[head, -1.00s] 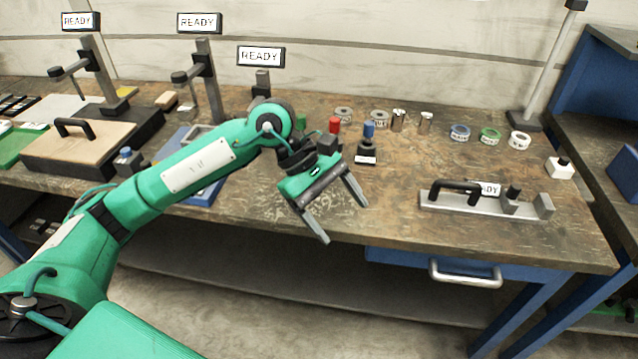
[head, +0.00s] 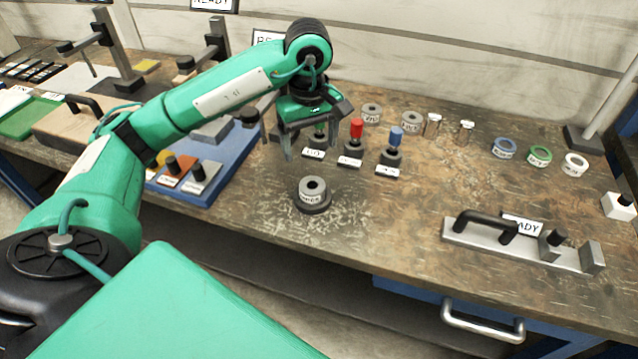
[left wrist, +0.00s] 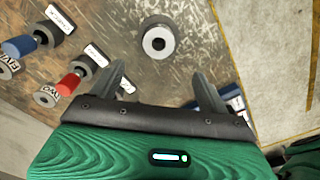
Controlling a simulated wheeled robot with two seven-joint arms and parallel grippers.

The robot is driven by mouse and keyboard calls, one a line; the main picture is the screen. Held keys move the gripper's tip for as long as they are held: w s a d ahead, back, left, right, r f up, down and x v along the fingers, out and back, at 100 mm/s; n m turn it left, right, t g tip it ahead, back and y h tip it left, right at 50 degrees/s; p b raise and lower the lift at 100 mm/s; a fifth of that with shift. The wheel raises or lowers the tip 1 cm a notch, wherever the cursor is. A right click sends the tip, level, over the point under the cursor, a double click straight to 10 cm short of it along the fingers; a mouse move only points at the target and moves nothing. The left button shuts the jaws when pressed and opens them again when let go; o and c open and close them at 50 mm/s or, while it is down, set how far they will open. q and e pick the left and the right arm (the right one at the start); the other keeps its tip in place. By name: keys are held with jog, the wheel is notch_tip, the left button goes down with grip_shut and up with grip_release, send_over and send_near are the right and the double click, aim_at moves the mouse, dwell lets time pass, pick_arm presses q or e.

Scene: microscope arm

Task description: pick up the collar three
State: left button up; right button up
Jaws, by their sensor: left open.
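A grey ring-shaped collar (head: 312,188) with a small label sits on a dark round base near the front of the bench; it also shows in the left wrist view (left wrist: 158,42), beyond the fingertips. More labelled rings stand at the back: two grey (head: 372,113) (head: 412,122), one blue (head: 504,148), one green (head: 539,156) and one white (head: 575,164). The labels are too small to tell which is collar three. My left gripper (head: 308,148) is open and empty, above the bench behind the front collar. My right gripper is out of view.
Red-topped (head: 356,130) and blue-topped (head: 396,138) tools stand in labelled holders close to my left gripper. Two metal cylinders (head: 433,126) stand behind. A fixture with a black handle (head: 486,224) is at right, a blue tray (head: 236,166) at left.

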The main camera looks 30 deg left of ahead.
pick_arm(q)
send_over(312, 183)
jog(key=s, duration=0.2)
jog(key=f, duration=0.7)
jog(key=shift+w+d+f+p, duration=0.2)
jog(key=shift+d+f+p, duration=0.1)
jog(key=shift+d, duration=0.1)
jog(key=shift+w+f+p, duration=0.2)
jog(key=shift+f+p, duration=0.25)
jog(key=shift+f, duration=1.95)
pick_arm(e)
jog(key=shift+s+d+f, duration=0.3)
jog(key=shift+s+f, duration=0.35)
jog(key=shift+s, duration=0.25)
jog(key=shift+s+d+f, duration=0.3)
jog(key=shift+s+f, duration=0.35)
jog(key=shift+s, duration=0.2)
pick_arm(q)
jog(key=shift+c, duration=0.5)
jog(key=c, duration=1.4)
jog(key=shift+r, duration=0.1)
jog(key=shift+c, duration=0.7)
